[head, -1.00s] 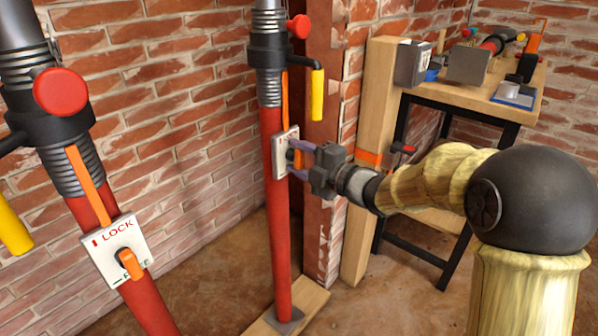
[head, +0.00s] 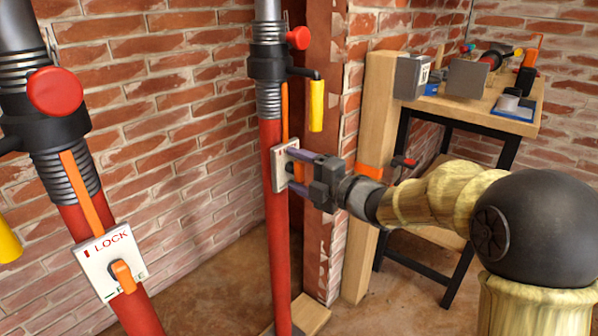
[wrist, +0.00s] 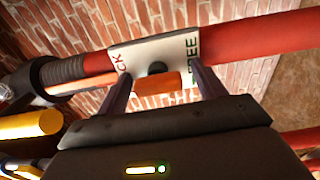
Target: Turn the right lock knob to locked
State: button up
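The right prop is a red pole (head: 278,240) with a white lock plate (head: 279,168) facing right. Its orange lock knob (head: 298,173) is partly hidden by my gripper (head: 290,170). In the wrist view, the plate (wrist: 125,60) shows part of LOCK at left and FREE at right. The orange knob (wrist: 158,84) lies lengthwise along the pole, one end by FREE. My gripper (wrist: 163,85) has its two fingers apart, one on either side of the knob, with small gaps apparent; contact cannot be told.
The left prop has its own lock plate (head: 92,262) and orange knob (head: 123,276). A yellow handle (head: 317,105) and red knob (head: 298,38) stick out above the right plate. A wooden post (head: 365,200) and workbench (head: 480,105) stand at right. Brick walls close off the back.

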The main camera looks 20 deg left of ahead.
jog(key=shift+d, duration=0.1)
jog(key=shift+s+d+r, duration=0.1)
jog(key=shift+d, duration=0.2)
jog(key=p+v, duration=0.4)
jog(key=v, duration=1.2)
jog(key=shift+s+d, duration=0.15)
jog(key=shift+d, duration=0.1)
